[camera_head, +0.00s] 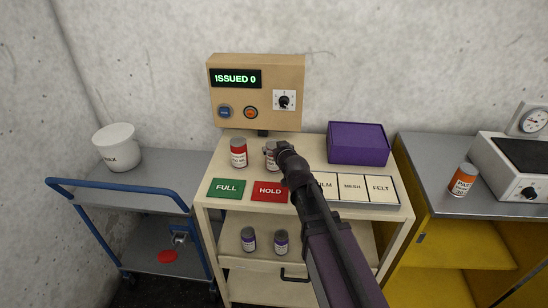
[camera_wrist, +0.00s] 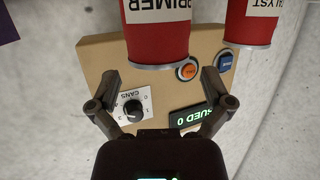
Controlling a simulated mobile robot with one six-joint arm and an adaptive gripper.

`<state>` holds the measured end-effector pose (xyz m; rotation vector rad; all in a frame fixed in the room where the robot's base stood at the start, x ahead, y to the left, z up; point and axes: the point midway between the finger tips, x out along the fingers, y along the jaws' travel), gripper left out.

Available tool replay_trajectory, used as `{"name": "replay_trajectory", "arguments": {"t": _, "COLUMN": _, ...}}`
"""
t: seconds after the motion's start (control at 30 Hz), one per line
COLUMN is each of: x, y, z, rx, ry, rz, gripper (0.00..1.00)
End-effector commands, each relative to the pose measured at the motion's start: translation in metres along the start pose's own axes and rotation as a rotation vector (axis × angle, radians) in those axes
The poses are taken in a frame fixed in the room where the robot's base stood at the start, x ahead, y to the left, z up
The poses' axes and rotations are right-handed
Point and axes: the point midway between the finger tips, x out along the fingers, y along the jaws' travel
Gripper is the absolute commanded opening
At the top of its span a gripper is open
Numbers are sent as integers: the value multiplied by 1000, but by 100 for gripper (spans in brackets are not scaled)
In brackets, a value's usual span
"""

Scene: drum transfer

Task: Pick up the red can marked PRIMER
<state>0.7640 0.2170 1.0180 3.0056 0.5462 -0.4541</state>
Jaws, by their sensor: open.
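The red PRIMER can (camera_wrist: 155,35) appears upside down in the wrist view, its label cut by the top edge. It lies between the lines of my open fingers, in front of my gripper (camera_wrist: 168,72); I cannot tell whether they touch it. In the head view the can (camera_head: 270,158) stands on the cream cart's top, partly hidden by my gripper (camera_head: 282,150). A second red can (camera_head: 238,153) stands just left of it. It also shows in the wrist view (camera_wrist: 250,25), with a label ending in "LYST".
Behind the cans is a tan control box (camera_head: 257,90) reading "ISSUED 0". In front lie a green FULL plate (camera_head: 227,188) and a red HOLD plate (camera_head: 269,191). A purple box (camera_head: 358,144) stands right. Two purple-labelled cans (camera_head: 248,239) stand on the shelf below.

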Motion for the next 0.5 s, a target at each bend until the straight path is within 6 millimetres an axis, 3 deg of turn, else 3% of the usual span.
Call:
{"name": "replay_trajectory", "arguments": {"t": 0.17, "x": 8, "y": 1, "z": 2, "rx": 0, "ry": 0, "rz": 0, "gripper": 100}}
{"name": "replay_trajectory", "arguments": {"t": 0.5, "x": 46, "y": 2, "z": 4, "rx": -1, "ry": 0, "rz": 1, "gripper": 100}}
